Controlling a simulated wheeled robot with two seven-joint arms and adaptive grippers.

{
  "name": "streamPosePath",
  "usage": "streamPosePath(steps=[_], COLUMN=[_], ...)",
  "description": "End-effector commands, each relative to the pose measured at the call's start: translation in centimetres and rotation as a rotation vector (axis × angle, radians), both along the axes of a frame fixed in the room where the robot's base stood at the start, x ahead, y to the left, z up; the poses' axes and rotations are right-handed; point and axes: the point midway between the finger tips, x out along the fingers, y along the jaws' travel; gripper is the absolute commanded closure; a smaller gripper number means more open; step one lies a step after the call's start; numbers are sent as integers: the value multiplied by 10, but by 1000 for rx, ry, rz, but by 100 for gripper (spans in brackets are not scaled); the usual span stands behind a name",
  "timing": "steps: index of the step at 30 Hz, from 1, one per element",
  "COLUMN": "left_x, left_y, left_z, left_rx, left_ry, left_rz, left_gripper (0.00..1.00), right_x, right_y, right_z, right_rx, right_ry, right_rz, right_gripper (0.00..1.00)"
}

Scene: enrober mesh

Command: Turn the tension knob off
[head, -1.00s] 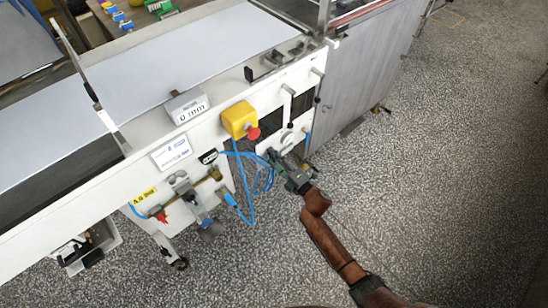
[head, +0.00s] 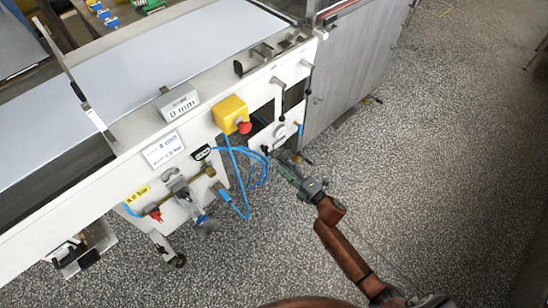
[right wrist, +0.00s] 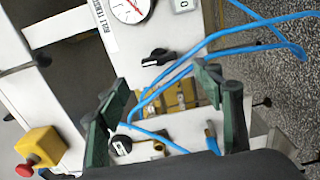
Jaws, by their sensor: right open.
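The tension knob (right wrist: 158,57) is a black knob with a white mark, on a white panel beside a partly readable tension label (right wrist: 97,15). In the right wrist view the mark points to the left. In the head view the knob (head: 266,149) is a small dark spot beneath the round dial (head: 280,131). My right gripper (right wrist: 162,85) is open and empty, its green fingers apart. The knob shows beyond and between the fingertips, with no visible contact. In the head view the right gripper (head: 280,164) is just below and right of the knob. My left gripper is out of view.
A yellow box with a red stop button (head: 244,127) sits left of the panel. Blue hoses (head: 250,170) loop close to my gripper and cross the right wrist view. A second black knob (right wrist: 120,145) is near the brass fittings (right wrist: 180,95).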

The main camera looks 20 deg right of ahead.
Motion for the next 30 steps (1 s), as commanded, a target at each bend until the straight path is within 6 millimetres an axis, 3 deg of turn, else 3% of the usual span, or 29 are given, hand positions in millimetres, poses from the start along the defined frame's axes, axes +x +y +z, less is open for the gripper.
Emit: streamPosePath(steps=[7,25,30], left_x=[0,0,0], left_y=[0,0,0], left_z=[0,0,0], left_rx=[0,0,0], left_ry=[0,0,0], left_rz=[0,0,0], left_gripper=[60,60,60], right_x=[-23,-25,-44], right_y=[-8,-9,-28], right_z=[0,-1,-26], right_rx=[0,2,91], right_ry=[-1,3,114], right_rz=[0,-3,-103], right_gripper=[39,39,39])
